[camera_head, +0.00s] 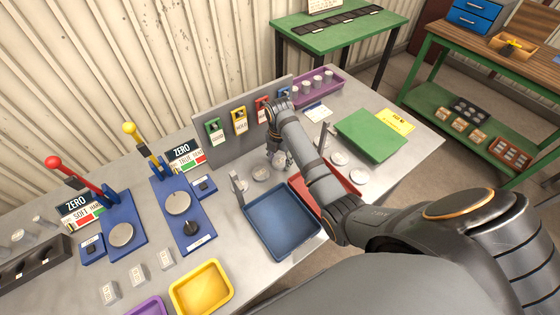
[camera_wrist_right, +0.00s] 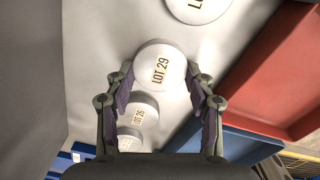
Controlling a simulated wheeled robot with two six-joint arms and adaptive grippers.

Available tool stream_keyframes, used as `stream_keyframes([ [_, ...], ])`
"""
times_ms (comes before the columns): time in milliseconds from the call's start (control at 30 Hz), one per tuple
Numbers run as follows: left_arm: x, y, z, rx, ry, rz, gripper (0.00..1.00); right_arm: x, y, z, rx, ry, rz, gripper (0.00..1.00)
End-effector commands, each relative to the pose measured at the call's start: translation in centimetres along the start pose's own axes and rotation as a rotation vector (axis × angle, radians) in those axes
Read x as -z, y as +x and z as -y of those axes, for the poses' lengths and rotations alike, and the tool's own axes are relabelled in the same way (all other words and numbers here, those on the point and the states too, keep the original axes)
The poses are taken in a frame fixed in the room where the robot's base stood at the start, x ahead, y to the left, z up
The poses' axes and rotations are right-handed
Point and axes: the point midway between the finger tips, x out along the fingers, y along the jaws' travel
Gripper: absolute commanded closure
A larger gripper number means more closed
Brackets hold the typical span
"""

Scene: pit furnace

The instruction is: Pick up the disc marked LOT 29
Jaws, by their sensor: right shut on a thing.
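The disc marked LOT 29 (camera_wrist_right: 160,68) is a pale round disc with a label on its top, in the middle of the right wrist view. My right gripper (camera_wrist_right: 160,85) is shut on it, one finger at each side. In the head view my right gripper (camera_head: 279,157) is over the grey table behind the trays and mostly covers the disc. I cannot tell whether the disc is clear of the table. A disc marked LOT 26 (camera_wrist_right: 141,112) lies close by, with another partly hidden disc (camera_wrist_right: 129,141) beyond it. My left gripper is not in view.
A blue tray (camera_head: 250,222) and a red tray (camera_head: 350,187) stand close in front. Another disc (camera_wrist_right: 198,6) lies near the red tray. A grey panel with coloured tags (camera_head: 225,147) rises behind. A green mat (camera_head: 370,135) lies to the right, lever presses (camera_head: 110,197) to the left.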

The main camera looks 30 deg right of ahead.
Motion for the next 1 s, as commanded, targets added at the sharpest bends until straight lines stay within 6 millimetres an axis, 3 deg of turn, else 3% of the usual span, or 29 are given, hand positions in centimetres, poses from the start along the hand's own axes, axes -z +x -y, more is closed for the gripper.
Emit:
stream_keyframes([
  [167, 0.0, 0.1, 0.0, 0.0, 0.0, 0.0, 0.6, -0.1, -0.8, -0.1, -0.002, 0.0, 0.002, 0.93],
  [300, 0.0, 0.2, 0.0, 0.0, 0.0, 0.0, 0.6, -0.1, -2.9, -0.1, -0.005, 0.0, 0.003, 0.93],
  [433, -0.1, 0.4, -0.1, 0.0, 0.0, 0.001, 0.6, 0.7, -5.2, 1.8, -0.003, -0.001, 0.005, 0.93],
  [533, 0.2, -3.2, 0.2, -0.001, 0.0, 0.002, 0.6, 1.6, -9.0, 3.7, 0.001, -0.001, 0.001, 0.93],
  [700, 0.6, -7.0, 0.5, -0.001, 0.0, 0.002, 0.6, 3.1, -11.4, 7.3, 0.005, -0.001, 0.001, 0.93],
  [833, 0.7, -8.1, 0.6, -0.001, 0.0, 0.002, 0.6, 4.3, -12.2, 10.1, 0.004, -0.002, 0.003, 0.93],
  [1000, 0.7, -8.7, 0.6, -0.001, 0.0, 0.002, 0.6, 5.2, -12.9, 12.2, 0.001, 0.0, 0.002, 0.93],
])
